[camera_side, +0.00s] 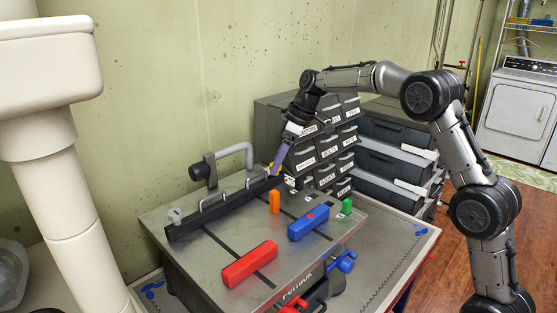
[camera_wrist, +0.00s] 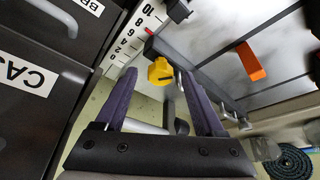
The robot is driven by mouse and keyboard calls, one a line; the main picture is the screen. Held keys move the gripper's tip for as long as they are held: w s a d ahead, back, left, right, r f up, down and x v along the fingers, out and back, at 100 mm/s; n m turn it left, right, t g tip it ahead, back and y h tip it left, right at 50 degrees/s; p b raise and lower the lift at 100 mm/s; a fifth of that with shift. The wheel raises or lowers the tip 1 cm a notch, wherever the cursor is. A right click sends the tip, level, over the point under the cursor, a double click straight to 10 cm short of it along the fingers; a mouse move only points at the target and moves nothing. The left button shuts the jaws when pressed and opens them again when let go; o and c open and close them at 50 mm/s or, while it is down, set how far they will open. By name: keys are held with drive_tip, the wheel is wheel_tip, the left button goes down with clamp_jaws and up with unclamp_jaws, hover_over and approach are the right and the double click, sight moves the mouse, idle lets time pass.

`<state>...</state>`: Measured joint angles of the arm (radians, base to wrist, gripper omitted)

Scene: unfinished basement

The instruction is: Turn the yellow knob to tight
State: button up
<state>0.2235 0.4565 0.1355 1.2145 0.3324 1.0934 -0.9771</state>
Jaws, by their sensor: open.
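The yellow knob (camera_wrist: 160,72) sits at the end of a dark rail in the wrist view. In the side view only a small bit of it shows (camera_side: 271,166), at the far end of the rail (camera_side: 215,212) and mostly hidden. My gripper (camera_wrist: 157,76) is open, its two purple-grey fingers on either side of the knob in the picture. I cannot tell whether either finger touches it. In the side view my gripper (camera_side: 278,164) reaches down to the rail's far end. A white numbered scale (camera_wrist: 133,35) with a red mark lies beside the knob.
Labelled drawers (camera_side: 330,147) stand close behind my gripper. A grey pipe handle (camera_side: 235,151) rises behind the rail.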

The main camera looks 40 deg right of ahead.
clamp_jaws()
idle(0.4)
drive_tip(key=shift+m, duration=0.3)
drive_tip(key=m, duration=0.1)
drive_tip(key=m+h, duration=0.1)
drive_tip(key=shift+a+m, duration=0.2)
drive_tip(key=shift+m, duration=0.1)
drive_tip(key=m+h, duration=0.1)
drive_tip(key=m, duration=0.2)
drive_tip(key=shift+a+m+t+h, duration=0.1)
drive_tip(key=shift+m+t+h, duration=0.2)
drive_tip(key=shift+m+h, duration=0.1)
drive_tip(key=m+h, duration=0.1)
drive_tip(key=m, duration=0.2)
drive_tip(key=m+h, duration=0.1)
drive_tip(key=m, duration=0.2)
drive_tip(key=shift+a+m, duration=0.2)
drive_tip(key=shift+m, duration=0.1)
drive_tip(key=shift+g, duration=0.4)
